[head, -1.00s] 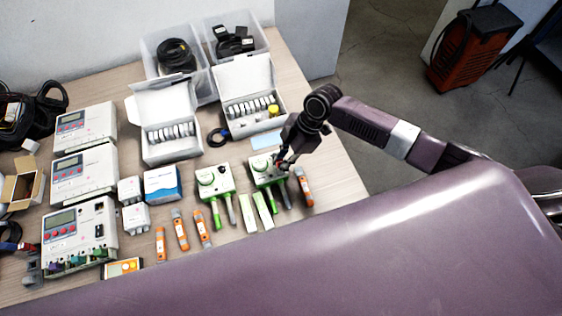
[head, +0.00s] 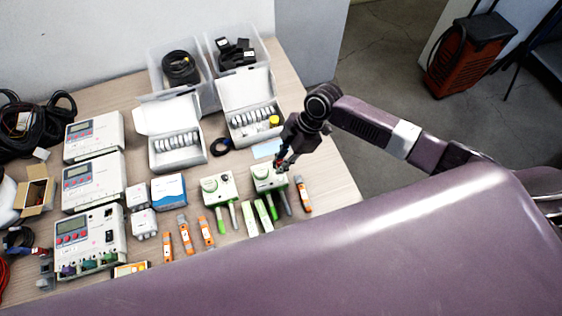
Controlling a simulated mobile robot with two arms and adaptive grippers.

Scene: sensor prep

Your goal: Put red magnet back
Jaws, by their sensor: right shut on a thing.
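My right gripper (head: 281,164) points down over the right part of the table, at the back edge of a white and green sensor box (head: 266,180). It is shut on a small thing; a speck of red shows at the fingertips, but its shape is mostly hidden. I cannot tell whether it touches the box. A red and blue piece (head: 28,250), perhaps a magnet, lies at the far left of the table. My left gripper is out of view.
Two open white cases (head: 175,151) (head: 247,92) with rows of small parts stand behind. A second sensor box (head: 217,187), orange-handled sticks (head: 185,237) and white meters (head: 94,183) fill the table. The table's right edge is close to my right gripper.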

